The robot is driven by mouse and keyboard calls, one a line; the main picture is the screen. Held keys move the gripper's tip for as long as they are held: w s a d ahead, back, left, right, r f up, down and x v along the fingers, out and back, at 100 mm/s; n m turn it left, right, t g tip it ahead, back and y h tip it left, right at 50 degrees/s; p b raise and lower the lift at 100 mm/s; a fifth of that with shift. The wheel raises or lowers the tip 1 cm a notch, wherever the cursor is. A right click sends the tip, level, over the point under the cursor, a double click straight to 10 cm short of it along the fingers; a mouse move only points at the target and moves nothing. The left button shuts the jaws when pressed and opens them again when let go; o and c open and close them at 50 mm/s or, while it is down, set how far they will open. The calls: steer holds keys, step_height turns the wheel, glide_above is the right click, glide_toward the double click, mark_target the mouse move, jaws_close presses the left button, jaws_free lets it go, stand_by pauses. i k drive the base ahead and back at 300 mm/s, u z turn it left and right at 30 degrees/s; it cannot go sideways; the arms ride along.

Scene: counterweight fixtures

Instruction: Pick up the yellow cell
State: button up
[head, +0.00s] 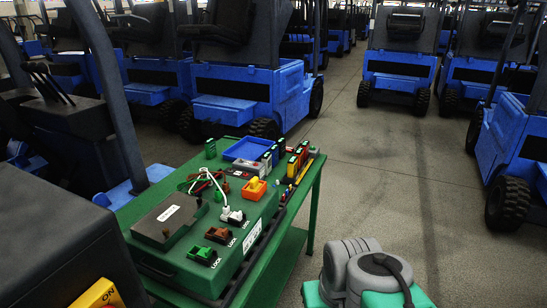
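A small upright yellow block (292,168), which looks like the yellow cell, stands near the right edge of the green cart. It is in a tight cluster with other small upright blocks with dark or green tops, and its lower part is hard to make out. An orange-yellow piece (254,187) also sits in an orange holder on the green box, left of and nearer than the cluster. My gripper is not in view, and nothing is seen touching the yellow block.
The green cart (312,190) carries a green box (240,246) with lock labels, a grey lidded unit (166,219), cables and a blue tray (247,148). Blue forklifts (235,85) stand behind and at both sides. The floor right of the cart (400,190) is clear.

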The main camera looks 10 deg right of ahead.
mark_target(292, 162)
steer(key=z, duration=0.6)
steer(key=i, duration=1.75)
steer(key=u, duration=0.6)
